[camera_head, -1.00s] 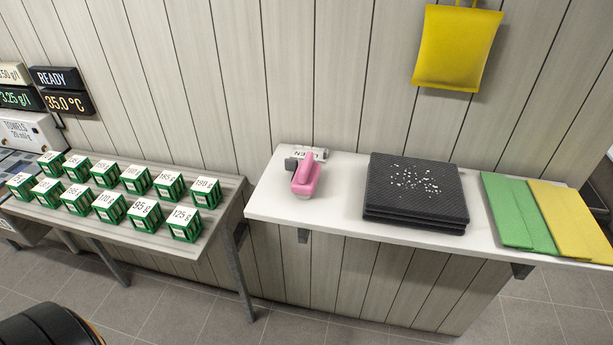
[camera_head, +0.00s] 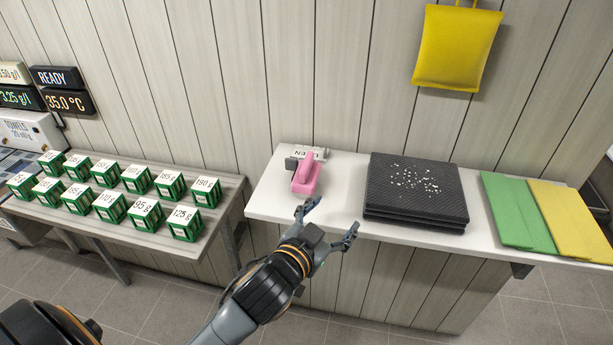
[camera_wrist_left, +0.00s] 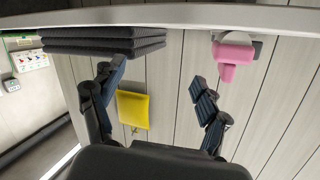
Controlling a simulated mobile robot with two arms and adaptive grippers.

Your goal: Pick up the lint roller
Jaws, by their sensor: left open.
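A pink tool with a rounded body, which looks like the lint roller (camera_head: 306,175), lies near the left end of the white shelf (camera_head: 330,198). A pale cylinder with a dark grey end and lettering touches or lies right behind it; I cannot tell if they are joined. The pink tool also shows in the left wrist view (camera_wrist_left: 234,57), which is upside down. My left gripper (camera_head: 330,218) is open and empty at the shelf's front edge, nearer and slightly right of the pink tool, apart from it. Its spread fingers show in the left wrist view (camera_wrist_left: 155,88). My right gripper is not in view.
A dark folded stack (camera_head: 385,207) with white specks lies right of the tool. Green (camera_head: 515,215) and yellow (camera_head: 573,222) cloths lie farther right. A lower grey table (camera_head: 130,232) with several green boxes stands left. A yellow pouch (camera_head: 457,50) hangs on the wall. Bare shelf separates tool and stack.

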